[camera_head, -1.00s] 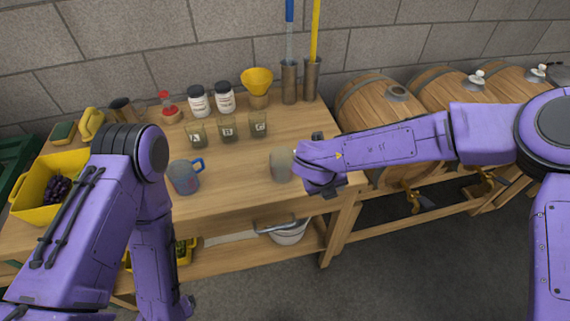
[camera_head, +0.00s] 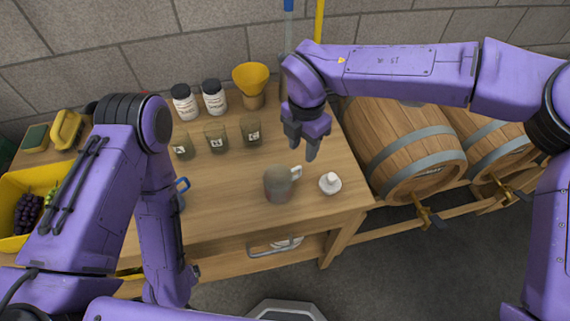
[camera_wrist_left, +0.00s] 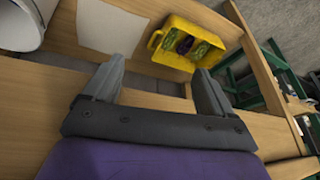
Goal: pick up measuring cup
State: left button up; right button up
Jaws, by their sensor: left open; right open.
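The measuring cup, with a blue handle (camera_head: 182,186), is mostly hidden behind my left arm in the head view; only the handle and a sliver of its side show. My right gripper (camera_head: 302,152) is open and empty, pointing down above the right part of the table, to the right of the cup. A grey mug (camera_head: 276,186) with a pale handle stands just below it in the picture. My left gripper (camera_wrist_left: 160,82) is open and empty in its wrist view, at the bench's lower shelf level; it is hidden in the head view.
The wooden table (camera_head: 235,220) also holds several small labelled glasses (camera_head: 217,139), two white jars (camera_head: 214,97), a yellow funnel (camera_head: 250,78) and a white stopper-like piece (camera_head: 330,183). A yellow crate (camera_wrist_left: 198,47) lies beyond my left gripper.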

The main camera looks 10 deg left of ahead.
aim_at(299, 172)
notch_tip(299, 172, down, 10)
jog(key=p, duration=0.3)
jog(key=shift+w+a+r, duration=0.15)
jog(key=shift+r, duration=0.05)
jog(key=shift+f, duration=0.35)
grip_shut()
